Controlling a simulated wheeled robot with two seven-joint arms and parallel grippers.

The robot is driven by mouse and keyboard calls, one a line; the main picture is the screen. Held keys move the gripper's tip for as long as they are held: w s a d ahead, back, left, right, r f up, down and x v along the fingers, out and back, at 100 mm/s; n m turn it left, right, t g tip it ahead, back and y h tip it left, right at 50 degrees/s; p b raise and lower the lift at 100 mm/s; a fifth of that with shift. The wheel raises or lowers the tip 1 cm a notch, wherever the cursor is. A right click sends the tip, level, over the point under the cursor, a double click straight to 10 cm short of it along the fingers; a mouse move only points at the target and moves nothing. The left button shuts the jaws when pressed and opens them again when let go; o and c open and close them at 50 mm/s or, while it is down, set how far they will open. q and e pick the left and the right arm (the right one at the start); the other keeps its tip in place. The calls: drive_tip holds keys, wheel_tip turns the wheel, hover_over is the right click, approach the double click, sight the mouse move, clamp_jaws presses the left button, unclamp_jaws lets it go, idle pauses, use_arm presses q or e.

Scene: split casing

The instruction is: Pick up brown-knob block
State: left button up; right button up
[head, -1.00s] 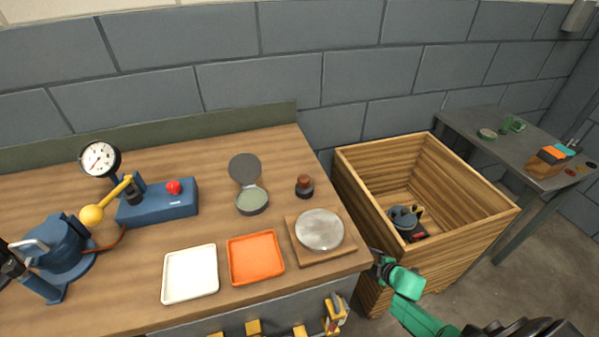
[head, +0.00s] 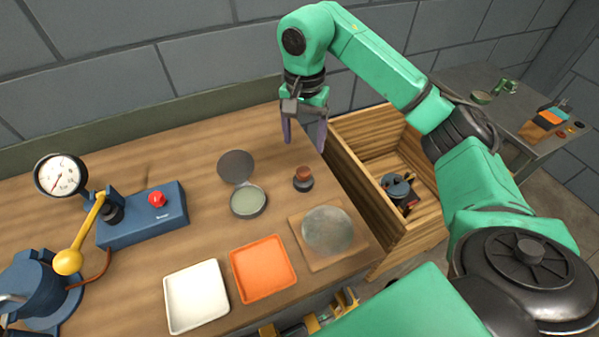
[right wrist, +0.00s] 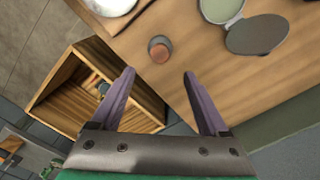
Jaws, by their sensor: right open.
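The brown-knob block (head: 303,179) is a small dark round base with a brown knob on top. It stands upright on the wooden bench, right of the open round case and behind the grey disc. My right gripper (head: 305,143) is open and empty, above and behind the block in the head view. In the right wrist view the block (right wrist: 160,49) lies ahead of the fingertips, between their lines and apart from them. The right gripper's fingers (right wrist: 157,77) are spread wide there. My left gripper is not in view.
An open round case (head: 248,201), a grey disc on a wooden board (head: 299,228), an orange tray (head: 262,268) and a white tray (head: 196,296) surround the block's front and left. A wooden crate (head: 342,163) stands right of the bench. A blue gauge device (head: 120,231) is at left.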

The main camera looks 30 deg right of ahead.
drive_tip(key=p, duration=0.1)
hover_over(303, 170)
drive_tip(key=s, duration=0.1)
wheel_tip(303, 170, down, 4)
drive_tip(key=shift+f, duration=0.1)
drive_tip(key=f+p, duration=0.1)
drive_tip(key=f, duration=0.1)
drive_tip(key=f+p, duration=0.1)
drive_tip(key=f, duration=0.1)
drive_tip(key=f+p, duration=0.1)
drive_tip(key=f, duration=0.1)
drive_tip(key=shift+w+f, duration=0.35)
drive_tip(key=shift+f, duration=0.35)
drive_tip(key=shift+c, duration=0.3)
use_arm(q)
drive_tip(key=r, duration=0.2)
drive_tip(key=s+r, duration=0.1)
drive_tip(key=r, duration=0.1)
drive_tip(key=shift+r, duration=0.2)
use_arm(e)
drive_tip(key=shift+w, duration=0.1)
clamp_jaws()
